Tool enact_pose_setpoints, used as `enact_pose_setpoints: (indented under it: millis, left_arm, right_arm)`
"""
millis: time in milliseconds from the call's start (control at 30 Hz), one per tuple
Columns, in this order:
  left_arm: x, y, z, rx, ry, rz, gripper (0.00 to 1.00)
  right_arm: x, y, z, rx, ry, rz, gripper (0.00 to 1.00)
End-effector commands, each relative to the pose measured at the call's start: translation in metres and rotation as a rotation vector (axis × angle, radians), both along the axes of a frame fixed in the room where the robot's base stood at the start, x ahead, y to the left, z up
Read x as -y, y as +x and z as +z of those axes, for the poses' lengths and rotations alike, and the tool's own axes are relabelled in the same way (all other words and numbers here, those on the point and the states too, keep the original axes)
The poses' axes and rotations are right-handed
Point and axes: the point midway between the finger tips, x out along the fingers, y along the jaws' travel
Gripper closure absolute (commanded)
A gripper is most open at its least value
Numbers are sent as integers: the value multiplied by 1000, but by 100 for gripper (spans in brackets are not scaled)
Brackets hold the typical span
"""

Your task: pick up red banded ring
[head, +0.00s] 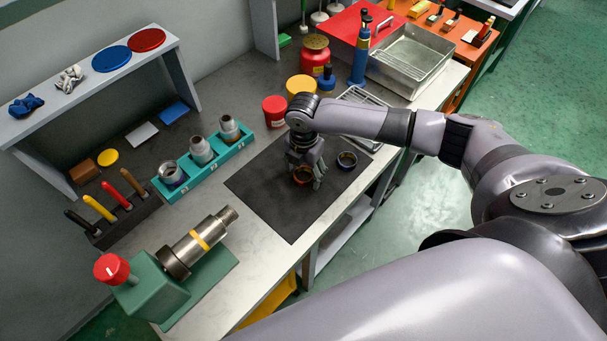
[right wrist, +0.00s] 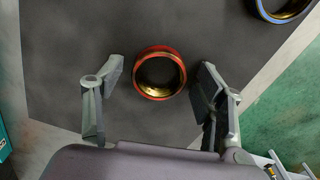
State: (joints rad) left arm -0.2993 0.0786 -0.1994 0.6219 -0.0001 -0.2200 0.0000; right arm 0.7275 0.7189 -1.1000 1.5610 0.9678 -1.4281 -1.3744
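The red banded ring (head: 303,175) lies on the dark mat (head: 262,190) on the workbench, partly hidden by my right gripper in the head view. In the right wrist view the red ring (right wrist: 159,73) shows its brassy inside and sits between the two fingertips, with a gap on each side. My right gripper (head: 308,171) points down over it, open and empty; its fingers also show in the right wrist view (right wrist: 159,83). My left gripper is not in view.
A blue banded ring (head: 347,160) lies on the mat to the right of the red one. A teal holder (head: 208,168) with several metal fittings stands left of the mat. A green pipe vise (head: 160,291) holds a pipe in front. Red and yellow tubs stand behind.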

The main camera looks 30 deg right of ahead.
Motion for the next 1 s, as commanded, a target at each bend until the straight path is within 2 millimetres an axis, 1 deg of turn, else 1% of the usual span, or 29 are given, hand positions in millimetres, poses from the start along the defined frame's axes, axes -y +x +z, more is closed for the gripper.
enact_pose_setpoints:
  millis: [33, 67, 700, 1000]
  left_arm:
    - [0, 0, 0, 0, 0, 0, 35]
    - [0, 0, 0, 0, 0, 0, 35]
    - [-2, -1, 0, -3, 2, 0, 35]
    - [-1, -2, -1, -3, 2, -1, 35]
  right_arm:
    - [0, 0, 0, 0, 0, 0, 41]
    - [0, 0, 0, 0, 0, 0, 43]
    - [0, 0, 1, 0, 0, 0, 86]
    - [0, 1, 3, 1, 1, 0, 86]
